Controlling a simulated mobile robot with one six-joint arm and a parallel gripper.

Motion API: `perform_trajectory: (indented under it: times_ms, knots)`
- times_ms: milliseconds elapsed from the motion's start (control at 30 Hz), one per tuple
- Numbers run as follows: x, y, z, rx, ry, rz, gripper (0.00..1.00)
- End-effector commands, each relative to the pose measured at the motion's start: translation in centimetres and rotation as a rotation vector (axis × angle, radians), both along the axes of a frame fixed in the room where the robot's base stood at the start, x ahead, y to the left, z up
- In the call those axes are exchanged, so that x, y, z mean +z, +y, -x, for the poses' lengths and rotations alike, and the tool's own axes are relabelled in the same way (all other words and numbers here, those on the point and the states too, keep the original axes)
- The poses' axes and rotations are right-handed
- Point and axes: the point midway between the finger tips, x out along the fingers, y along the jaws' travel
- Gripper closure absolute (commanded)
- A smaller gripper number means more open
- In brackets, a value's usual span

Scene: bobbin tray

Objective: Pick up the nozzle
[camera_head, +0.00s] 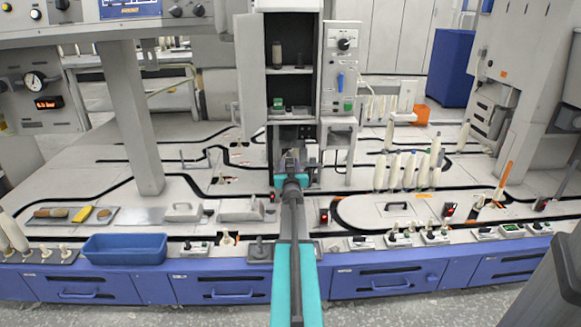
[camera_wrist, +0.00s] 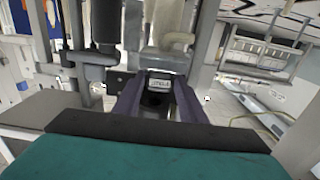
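My arm reaches forward from the bottom middle of the head view. My gripper (camera_head: 290,158) is in front of the lower part of the grey cabinet (camera_head: 248,70), below its open shelves. In the wrist view the two dark fingers of my gripper (camera_wrist: 157,90) stand apart. A small dark block with a pale label (camera_wrist: 159,83) shows in the gap between them, with a dark round shape nearer. I cannot tell whether the fingers touch it. Pale and grey cylindrical parts hang just beyond the fingers. I cannot tell which part is the nozzle; it may be hidden behind my gripper.
A blue tray (camera_head: 125,236) and a grey tray with brushes (camera_head: 48,216) lie at left. Several white bobbins (camera_head: 394,170) stand at right of the arm. A grey post (camera_head: 136,120) rises at left. Cabinet posts close in around the gripper.

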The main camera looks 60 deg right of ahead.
Motion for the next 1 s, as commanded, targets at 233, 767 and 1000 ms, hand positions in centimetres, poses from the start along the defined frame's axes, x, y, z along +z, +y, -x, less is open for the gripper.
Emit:
perform_trajectory:
  times_ms: [233,767,1000]
  knots:
    - [0.05,-0.16,-0.1,0.0,0.0,0.0,0.62]
    - [0.05,-0.18,-0.06,-0.001,-0.001,0.0,0.88]
    - [0.06,-0.19,-0.04,-0.001,-0.001,0.0,0.95]
